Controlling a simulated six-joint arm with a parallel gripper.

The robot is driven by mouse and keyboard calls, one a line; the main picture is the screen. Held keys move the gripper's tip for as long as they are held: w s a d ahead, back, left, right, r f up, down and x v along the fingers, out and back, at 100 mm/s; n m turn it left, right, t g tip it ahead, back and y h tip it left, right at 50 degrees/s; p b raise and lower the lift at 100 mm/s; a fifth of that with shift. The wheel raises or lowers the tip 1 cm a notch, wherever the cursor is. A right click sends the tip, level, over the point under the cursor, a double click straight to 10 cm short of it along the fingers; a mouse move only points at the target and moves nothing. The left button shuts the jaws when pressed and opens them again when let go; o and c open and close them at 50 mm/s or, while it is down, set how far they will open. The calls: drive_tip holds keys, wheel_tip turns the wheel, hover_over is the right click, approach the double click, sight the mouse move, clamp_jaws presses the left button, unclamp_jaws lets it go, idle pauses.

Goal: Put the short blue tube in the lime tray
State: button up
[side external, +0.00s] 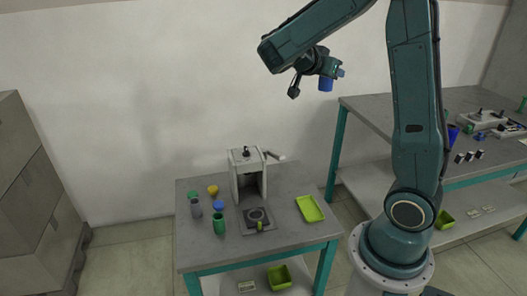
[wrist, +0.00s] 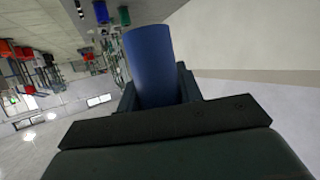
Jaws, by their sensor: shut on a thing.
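In the wrist view the blue tube (wrist: 152,62) stands out between the dark jaws (wrist: 158,95). The lime tray (side external: 309,208) lies flat at the right end of the small table, below my gripper, and looks empty.
On the small table (side external: 290,185) stand a grey winding device (side external: 247,175), a dark plate (side external: 257,218), a green cup (side external: 219,224) and several small spools. Another lime tray (side external: 279,277) sits on the shelf below. A larger bench (side external: 375,112) stands at the right.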

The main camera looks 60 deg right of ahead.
wheel_tip(320, 180, down, 39)
idle(0.7)
drive_tip(key=shift+f, duration=0.15)
drive_tip(key=shift+f, duration=2.25)
drive_tip(key=shift+f, duration=0.9)
idle(0.6)
drive_tip(key=o, duration=1)
drive_tip(key=shift+o, duration=0.2)
drive_tip(key=shift+r, duration=0.15)
wheel_tip(320, 180, up, 7)
idle(0.5)
